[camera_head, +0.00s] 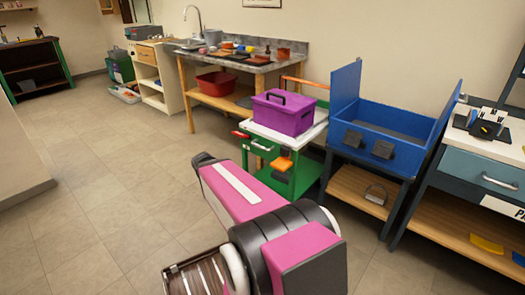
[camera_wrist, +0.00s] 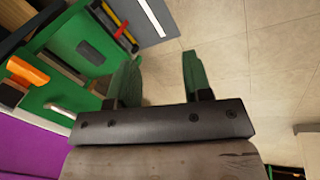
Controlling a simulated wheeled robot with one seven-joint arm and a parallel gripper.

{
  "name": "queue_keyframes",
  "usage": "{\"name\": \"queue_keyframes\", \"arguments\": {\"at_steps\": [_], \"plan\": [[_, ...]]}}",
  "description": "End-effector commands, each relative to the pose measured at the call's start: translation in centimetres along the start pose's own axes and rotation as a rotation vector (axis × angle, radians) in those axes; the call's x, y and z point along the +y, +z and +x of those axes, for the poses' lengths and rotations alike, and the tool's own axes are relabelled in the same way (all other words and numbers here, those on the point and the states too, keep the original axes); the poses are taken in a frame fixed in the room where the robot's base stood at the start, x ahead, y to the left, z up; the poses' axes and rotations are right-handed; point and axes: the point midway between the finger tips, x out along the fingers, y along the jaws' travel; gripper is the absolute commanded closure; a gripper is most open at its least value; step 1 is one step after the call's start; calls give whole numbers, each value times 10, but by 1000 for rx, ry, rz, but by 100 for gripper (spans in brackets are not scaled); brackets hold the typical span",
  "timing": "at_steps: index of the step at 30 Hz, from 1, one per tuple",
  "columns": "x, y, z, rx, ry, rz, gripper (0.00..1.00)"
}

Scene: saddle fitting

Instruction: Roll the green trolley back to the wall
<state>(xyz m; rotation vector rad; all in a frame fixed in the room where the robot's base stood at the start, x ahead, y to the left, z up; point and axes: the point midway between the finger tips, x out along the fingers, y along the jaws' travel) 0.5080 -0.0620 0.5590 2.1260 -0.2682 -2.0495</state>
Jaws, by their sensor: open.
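The green trolley (camera_head: 308,176) stands by the worktop's right end, beside the blue bench. It has a pale top, an orange bar handle (camera_head: 305,82) at its back and a drawer front with a white handle (camera_head: 262,145). A purple toolbox (camera_head: 283,112) sits on top. In the wrist view the trolley's green front (camera_wrist: 70,75) fills the left side, with the toolbox (camera_wrist: 25,150) at lower left. My gripper (camera_wrist: 158,78) is open, with two green fingers apart and bare floor between them. It is beside the trolley; I cannot tell whether the left finger touches it. The head view does not show the fingers clearly.
A blue open-topped bench (camera_head: 385,125) stands close on the trolley's right, then a drawer bench (camera_head: 480,170). A worktop with a sink (camera_head: 240,62) runs along the wall behind, with a red basin (camera_head: 217,84) on its shelf. The tiled floor (camera_head: 120,180) at left is clear.

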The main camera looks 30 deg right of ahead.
Motion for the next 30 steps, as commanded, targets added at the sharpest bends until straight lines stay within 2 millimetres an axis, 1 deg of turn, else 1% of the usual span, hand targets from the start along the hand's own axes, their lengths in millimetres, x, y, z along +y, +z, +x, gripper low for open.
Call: {"name": "queue_keyframes", "arguments": {"at_steps": [1, 5, 6, 12, 16, 18, 21, 24, 30], "plan": [[17, -14, 10, 8, 72, 0, 54], [64, -40, 26, 42, 271, -15, 54], [79, -49, 30, 54, 335, -23, 54], [149, -93, 42, 121, 649, -86, 54], [187, -120, 45, 166, 832, -148, 54], [202, -133, 45, 189, 915, -185, 54], [218, -148, 44, 214, 1006, -229, 54], [227, -156, 43, 232, 1062, -260, 54], [236, -163, 45, 241, 1095, -280, 54]]}}
